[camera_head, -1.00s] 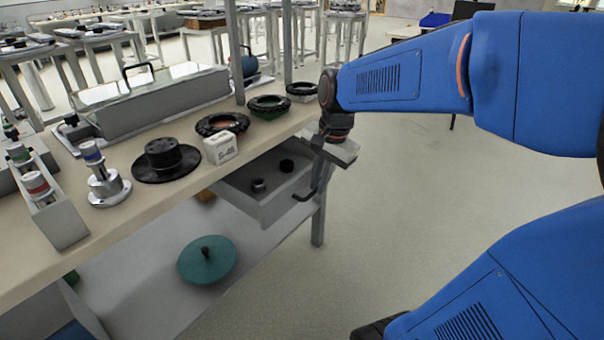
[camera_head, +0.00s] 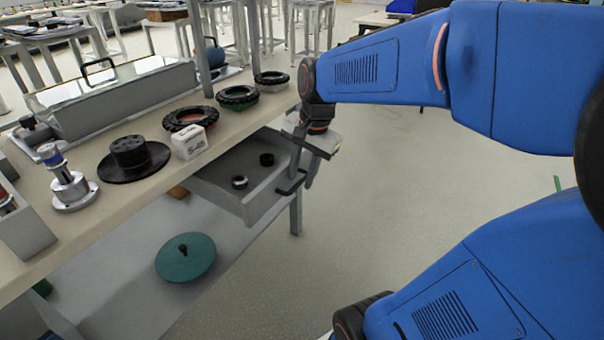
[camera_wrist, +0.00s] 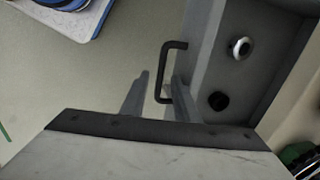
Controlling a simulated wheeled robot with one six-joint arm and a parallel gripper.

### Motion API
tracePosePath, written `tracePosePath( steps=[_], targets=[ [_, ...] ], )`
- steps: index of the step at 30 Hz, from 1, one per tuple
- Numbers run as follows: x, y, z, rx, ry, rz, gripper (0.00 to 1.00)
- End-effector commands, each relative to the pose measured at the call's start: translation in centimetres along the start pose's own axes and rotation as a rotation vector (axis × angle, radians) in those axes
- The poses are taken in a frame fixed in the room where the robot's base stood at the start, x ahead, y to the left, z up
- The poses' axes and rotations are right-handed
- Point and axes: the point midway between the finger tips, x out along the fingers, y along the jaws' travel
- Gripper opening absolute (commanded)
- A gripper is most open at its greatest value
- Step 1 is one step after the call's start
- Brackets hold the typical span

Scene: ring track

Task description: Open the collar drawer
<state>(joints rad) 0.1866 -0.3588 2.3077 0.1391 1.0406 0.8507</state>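The collar drawer (camera_head: 268,204) is a grey box under the workbench, pulled partly out. Its inside shows in the head view, with one dark collar (camera_head: 267,159) and one silver-and-black collar (camera_head: 239,182) on its floor. Its dark bar handle (camera_head: 291,183) is on the front; it also shows in the wrist view (camera_wrist: 166,72). My gripper (camera_head: 304,168) is at the drawer front. In the wrist view its two fingers (camera_wrist: 157,100) are apart, and the handle bar appears between them, nearer the right finger. Contact with the handle cannot be told.
The bench top (camera_head: 110,205) carries a black hub (camera_head: 133,155), a white box (camera_head: 189,142), several tyre-like rings and a grey case (camera_head: 125,98). A bench leg (camera_head: 296,213) stands beside the drawer. A teal disc (camera_head: 186,257) lies on the lower shelf. Floor to the right is clear.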

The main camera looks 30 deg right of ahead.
Motion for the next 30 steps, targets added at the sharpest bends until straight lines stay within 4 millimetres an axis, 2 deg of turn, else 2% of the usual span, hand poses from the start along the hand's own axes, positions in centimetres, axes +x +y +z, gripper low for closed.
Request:
tracePosePath(
  steps=[4,8,24,30],
  targets=[
    [-0.3,0.0,0.0,0.0,0.0,0.0,0.28],
    [-1.6,-0.1,-0.1,0.0,0.002,-0.002,0.28],
    [-12.1,0.0,-0.1,0.0,0.003,-0.003,0.28],
    [-15.4,0.0,-0.1,0.001,0.002,-0.002,0.28]
  ],
)
